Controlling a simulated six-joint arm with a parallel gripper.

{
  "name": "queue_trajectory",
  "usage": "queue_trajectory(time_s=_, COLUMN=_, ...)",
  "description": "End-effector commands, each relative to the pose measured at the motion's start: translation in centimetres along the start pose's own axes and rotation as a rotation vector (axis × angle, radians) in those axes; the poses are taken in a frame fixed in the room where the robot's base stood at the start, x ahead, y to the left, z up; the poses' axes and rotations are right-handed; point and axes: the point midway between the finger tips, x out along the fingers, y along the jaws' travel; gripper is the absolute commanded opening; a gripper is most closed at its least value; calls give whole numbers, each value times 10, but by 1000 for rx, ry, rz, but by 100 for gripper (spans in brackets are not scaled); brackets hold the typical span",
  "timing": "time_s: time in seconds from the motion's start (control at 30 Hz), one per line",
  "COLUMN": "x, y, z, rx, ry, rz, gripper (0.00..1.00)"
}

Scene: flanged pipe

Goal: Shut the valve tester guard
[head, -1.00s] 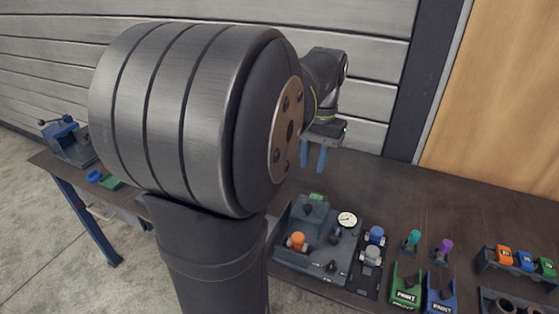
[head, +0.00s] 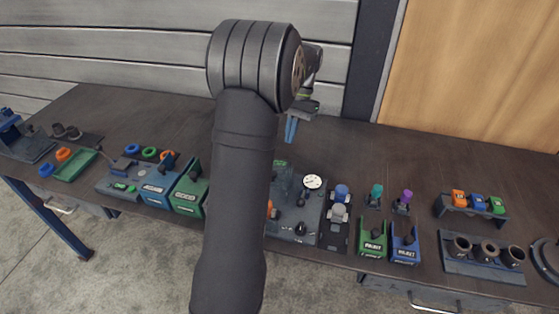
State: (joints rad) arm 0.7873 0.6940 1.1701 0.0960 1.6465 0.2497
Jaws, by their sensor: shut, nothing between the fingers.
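The valve tester (head: 309,213) is a dark grey unit with a white round gauge (head: 312,182), near the front edge of the bench. My arm hides its left part; only a sliver of an orange knob shows beside the arm. A greenish panel stands at its back left, but I cannot tell whether it is the guard or how the guard is set. My gripper (head: 290,130) has blue fingers pointing down. It is shut and empty, above the bench and behind the tester in the picture, apart from it.
Right of the tester are a blue-and-grey valve unit (head: 339,213), green (head: 373,241) and blue (head: 405,244) bins, a rack of coloured blocks (head: 470,209) and a holder with dark cups (head: 484,266). Left are labelled boxes (head: 188,195) and a green tray (head: 75,165). The back bench is clear.

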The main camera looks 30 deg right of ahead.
Motion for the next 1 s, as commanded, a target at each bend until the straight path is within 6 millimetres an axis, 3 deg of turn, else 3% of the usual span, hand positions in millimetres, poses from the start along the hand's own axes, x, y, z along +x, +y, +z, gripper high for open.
queue_trajectory(time_s=0.27, x=62, y=0, z=1, rx=-1, ry=-3, rz=1, gripper=0)
queue_trajectory(time_s=0.6, x=74, y=0, z=35, rx=0, ry=2, rz=0, gripper=0)
queue_trajectory(time_s=1.0, x=75, y=0, z=38, rx=0, ry=3, rz=1, gripper=0)
